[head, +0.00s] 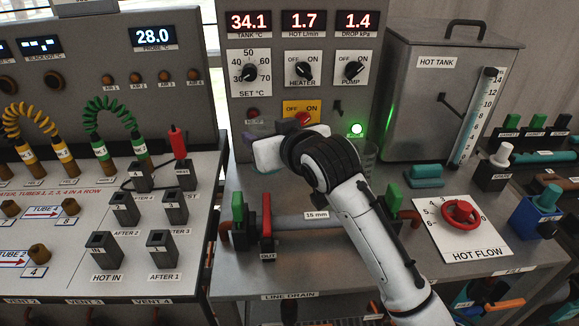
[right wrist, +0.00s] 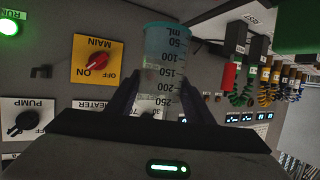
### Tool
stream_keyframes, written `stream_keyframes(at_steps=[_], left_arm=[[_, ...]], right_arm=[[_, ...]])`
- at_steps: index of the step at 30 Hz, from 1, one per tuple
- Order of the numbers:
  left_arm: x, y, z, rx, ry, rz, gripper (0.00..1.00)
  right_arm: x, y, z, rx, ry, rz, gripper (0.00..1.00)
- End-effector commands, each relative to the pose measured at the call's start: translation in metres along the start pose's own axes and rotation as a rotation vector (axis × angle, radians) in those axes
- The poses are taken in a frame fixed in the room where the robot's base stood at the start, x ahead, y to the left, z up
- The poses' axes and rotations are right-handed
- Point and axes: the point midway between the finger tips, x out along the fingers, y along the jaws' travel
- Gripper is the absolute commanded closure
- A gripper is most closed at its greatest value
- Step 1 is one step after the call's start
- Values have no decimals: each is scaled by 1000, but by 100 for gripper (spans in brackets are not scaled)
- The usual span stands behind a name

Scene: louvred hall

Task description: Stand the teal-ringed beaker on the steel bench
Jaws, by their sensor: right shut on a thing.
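Whether the beaker's base touches the bench cannot be seen. My left gripper is not in view.
The control panel (head: 235,105) and hot tank (head: 440,90) stand behind. A horizontal pipe (head: 290,221) with green and red handles crosses the bench in front. A teal block (head: 427,175) and red hot-flow wheel (head: 461,213) are to the right. A faint clear shape near the tank is unclear.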

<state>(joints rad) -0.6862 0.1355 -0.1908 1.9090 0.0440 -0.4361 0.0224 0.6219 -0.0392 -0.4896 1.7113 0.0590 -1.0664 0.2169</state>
Motion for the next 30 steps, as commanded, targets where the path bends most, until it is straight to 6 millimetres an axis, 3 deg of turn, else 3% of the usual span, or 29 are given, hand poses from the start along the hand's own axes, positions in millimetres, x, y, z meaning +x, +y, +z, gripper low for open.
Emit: stream_keyframes(at_steps=[3, 15, 29, 30], left_arm=[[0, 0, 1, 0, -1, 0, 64], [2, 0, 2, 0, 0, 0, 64], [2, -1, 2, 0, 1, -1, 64], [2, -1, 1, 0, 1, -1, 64]], right_arm=[[8, 0, 25, 1, -5, 0, 78], [25, 0, 70, -1, -3, 0, 78], [28, 0, 79, 0, 1, 0, 78], [29, 0, 80, 0, 0, 0, 49]])
